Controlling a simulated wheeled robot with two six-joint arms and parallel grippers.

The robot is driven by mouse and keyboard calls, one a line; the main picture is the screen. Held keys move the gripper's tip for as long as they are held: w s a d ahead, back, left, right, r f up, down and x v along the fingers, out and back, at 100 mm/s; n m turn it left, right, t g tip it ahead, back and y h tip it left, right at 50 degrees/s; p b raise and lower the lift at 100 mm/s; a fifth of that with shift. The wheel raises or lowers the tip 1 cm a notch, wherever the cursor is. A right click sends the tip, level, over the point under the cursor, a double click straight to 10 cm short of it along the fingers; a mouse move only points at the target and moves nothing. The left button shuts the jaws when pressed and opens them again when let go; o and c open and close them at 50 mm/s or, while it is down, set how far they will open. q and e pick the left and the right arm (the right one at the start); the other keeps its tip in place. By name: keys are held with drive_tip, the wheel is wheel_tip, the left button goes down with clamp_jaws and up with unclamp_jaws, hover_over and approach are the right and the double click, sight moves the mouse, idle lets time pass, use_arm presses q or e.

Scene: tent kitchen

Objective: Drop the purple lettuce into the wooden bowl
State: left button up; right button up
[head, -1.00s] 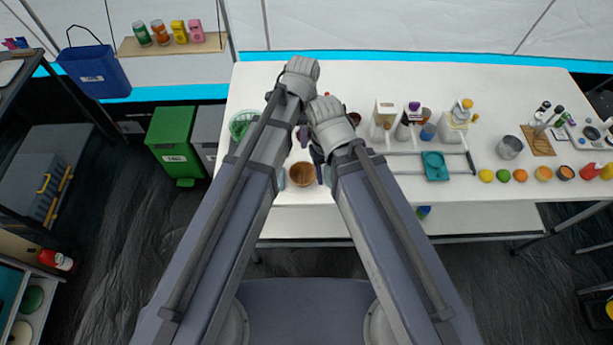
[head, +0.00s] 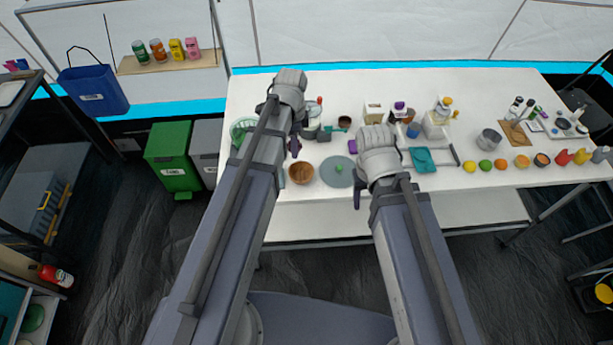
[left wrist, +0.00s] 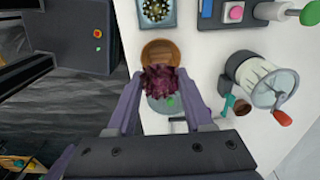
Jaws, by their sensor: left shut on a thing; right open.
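The purple lettuce (left wrist: 161,82) is a ruffled dark-purple clump between the two fingers of my left gripper (left wrist: 160,78). My left gripper is shut on it. In the left wrist view the wooden bowl (left wrist: 160,49) shows just beyond the lettuce, which overlaps its near rim; the visible inside looks empty. In the head view the brown round bowl (head: 300,174) stands near the table's front edge, and my left gripper (head: 295,145) is just behind it. The lettuce cannot be made out there. My right gripper (head: 358,188) is open and empty, right of the bowl.
A grey round plate (head: 336,178) with a small green thing on it lies right of the bowl. A green basket (head: 242,130) stands to the left. A hand-cranked device (left wrist: 265,80) is right in the left wrist view. Bottles and fruit stand further right.

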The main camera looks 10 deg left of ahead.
use_arm(q)
wheel_tip(320, 180, down, 6)
drive_tip(key=b, duration=0.5)
drive_tip(key=shift+b, duration=0.35)
drive_tip(key=shift+r, duration=0.1)
drive_tip(key=o, duration=1.1)
drive_tip(key=shift+c, duration=0.2)
drive_tip(key=shift+r, duration=0.1)
wheel_tip(320, 180, up, 8)
drive_tip(key=p, duration=0.8)
drive_tip(key=shift+f, duration=0.2)
